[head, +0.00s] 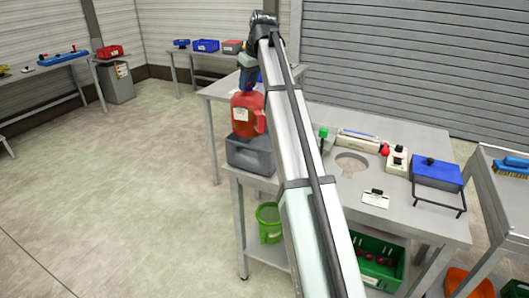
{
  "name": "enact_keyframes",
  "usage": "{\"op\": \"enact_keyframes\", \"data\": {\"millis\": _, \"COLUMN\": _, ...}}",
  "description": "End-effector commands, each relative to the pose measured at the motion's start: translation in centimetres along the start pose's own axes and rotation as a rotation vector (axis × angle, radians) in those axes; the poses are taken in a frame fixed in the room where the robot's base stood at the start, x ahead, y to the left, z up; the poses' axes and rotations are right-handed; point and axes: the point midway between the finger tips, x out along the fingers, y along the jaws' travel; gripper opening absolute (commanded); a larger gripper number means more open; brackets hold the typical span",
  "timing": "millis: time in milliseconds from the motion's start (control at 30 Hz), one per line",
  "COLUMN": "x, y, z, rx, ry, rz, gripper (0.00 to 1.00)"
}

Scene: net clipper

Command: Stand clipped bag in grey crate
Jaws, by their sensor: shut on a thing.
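The red net bag (247,117), with a pale label on its front, hangs upright below my gripper (248,88). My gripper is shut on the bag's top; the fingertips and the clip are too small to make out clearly. The grey crate (252,159) stands at the left end of the steel table, directly under the bag in the picture. The bag's lower end overlaps the crate's rim. I cannot tell whether it is inside the crate or just above it. My arm hides part of the crate's right side and the table beside it.
A clipper machine (357,141), a round cutout (352,162), a small white card (376,198) and a blue box (437,174) on a black stand are on the table (415,222). A green bucket (268,222) and a green crate (381,262) are below. Open floor lies left.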

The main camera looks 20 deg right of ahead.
Motion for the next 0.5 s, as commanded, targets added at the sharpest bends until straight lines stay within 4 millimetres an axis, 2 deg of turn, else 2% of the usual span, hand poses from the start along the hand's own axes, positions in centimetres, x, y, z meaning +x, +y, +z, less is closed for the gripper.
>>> {"op": "enact_keyframes", "data": {"millis": 33, "x": 0.1, "y": 2.1, "z": -0.8, "rx": 0.065, "ry": -0.001, "rz": 0.025, "gripper": 0.0}}
{"op": "enact_keyframes", "data": {"millis": 200, "x": 1.3, "y": 6.4, "z": -1.2, "rx": 0.256, "ry": -0.003, "rz": 0.098, "gripper": 0.0}}
{"op": "enact_keyframes", "data": {"millis": 333, "x": 2.6, "y": 8.4, "z": -1.2, "rx": 0.363, "ry": -0.003, "rz": 0.139, "gripper": 0.0}}
{"op": "enact_keyframes", "data": {"millis": 500, "x": 4.0, "y": 9.8, "z": -1.1, "rx": 0.453, "ry": -0.002, "rz": 0.174, "gripper": 0.0}}
